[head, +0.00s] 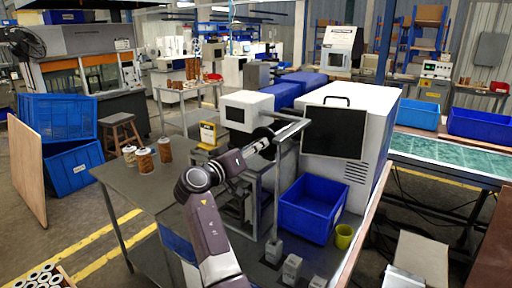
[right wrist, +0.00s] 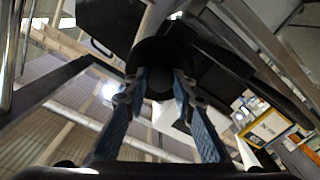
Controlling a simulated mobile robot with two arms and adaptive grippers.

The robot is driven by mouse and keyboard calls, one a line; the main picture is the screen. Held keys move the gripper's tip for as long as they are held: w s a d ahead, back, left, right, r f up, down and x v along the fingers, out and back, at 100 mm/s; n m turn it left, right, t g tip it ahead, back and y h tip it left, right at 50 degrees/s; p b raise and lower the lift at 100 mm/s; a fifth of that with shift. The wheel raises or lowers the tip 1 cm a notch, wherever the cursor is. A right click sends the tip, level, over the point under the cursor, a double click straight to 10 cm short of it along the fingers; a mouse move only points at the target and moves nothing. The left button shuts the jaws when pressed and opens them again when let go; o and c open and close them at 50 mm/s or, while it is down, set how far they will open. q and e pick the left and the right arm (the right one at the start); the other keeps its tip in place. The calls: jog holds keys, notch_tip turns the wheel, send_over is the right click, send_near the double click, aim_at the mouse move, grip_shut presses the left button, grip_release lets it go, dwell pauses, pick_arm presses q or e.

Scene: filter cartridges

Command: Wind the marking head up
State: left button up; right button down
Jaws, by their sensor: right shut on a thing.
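The marking machine stands on the grey table with a metal frame (head: 265,185) and a white box with a dark screen (head: 245,108) at its upper left. A dark round part, which looks like a handwheel (head: 262,133), is at the top of the frame, partly hidden by my arm. My right gripper (head: 268,146) is at this part. In the right wrist view, my right gripper (right wrist: 158,88) has its blue-grey fingers on either side of a dark round knob (right wrist: 156,52), shut on it. The marking head itself is mostly hidden behind my arm. My left gripper is out of view.
A white cabinet with a black screen (head: 335,132) stands close behind.

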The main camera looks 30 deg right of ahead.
jog(key=n+p, duration=0.1)
jog(key=n, duration=0.2)
jog(key=shift+r, duration=0.1)
jog(key=n+p, duration=0.1)
jog(key=n, duration=0.1)
jog(key=shift+n, duration=0.3)
jog(key=n+p, duration=0.3)
jog(key=n, duration=0.2)
jog(key=shift+r+p, duration=0.1)
jog(key=shift+p, duration=0.3)
jog(key=n+p, duration=0.3)
jog(key=n, duration=0.1)
jog(key=shift+w, duration=0.1)
jog(key=n+p, duration=0.5)
jog(key=n, duration=0.1)
jog(key=shift+f+n+p, duration=0.2)
jog(key=shift+n+p, duration=0.65)
jog(key=shift+n, duration=0.25)
